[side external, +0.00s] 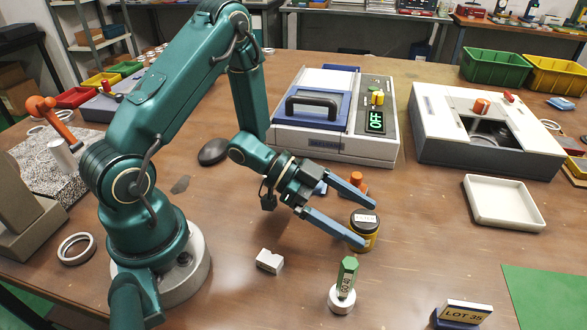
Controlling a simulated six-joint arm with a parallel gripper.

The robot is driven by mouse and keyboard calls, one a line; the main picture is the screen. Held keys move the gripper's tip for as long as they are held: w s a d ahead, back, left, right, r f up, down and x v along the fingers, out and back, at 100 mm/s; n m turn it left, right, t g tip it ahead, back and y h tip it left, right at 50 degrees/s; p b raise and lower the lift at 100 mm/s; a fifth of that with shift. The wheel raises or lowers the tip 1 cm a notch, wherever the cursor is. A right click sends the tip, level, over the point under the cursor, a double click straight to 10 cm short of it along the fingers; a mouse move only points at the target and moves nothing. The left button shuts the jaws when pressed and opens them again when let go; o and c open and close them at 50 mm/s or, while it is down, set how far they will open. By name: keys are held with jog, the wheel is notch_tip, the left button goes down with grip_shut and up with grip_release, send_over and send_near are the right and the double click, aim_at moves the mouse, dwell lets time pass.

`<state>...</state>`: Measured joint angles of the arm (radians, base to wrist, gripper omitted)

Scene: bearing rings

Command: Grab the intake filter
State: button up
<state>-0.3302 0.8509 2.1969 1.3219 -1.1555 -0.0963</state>
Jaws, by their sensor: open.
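A short yellow-and-black canister (366,231) with a pale labelled lid is at the fingertips. One fingertip overlaps its front left in the picture, and the other ends just above it. I cannot tell whether the fingers touch it. No part is marked as the intake filter, and I cannot tell whether this canister is it. A small orange part (356,178) stands behind the upper finger, partly hidden.
A green hexagonal part (347,277) stands on a white round base in front. A white block (269,261) lies to its left. A LOT 35 sign (466,312) and an empty white tray (503,203) are at right. A machine reading OFF (333,152) stands behind.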

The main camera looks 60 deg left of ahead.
jog(key=shift+x, duration=2.5)
jog(key=shift+a+f, duration=0.1)
jog(key=c, duration=1.5)
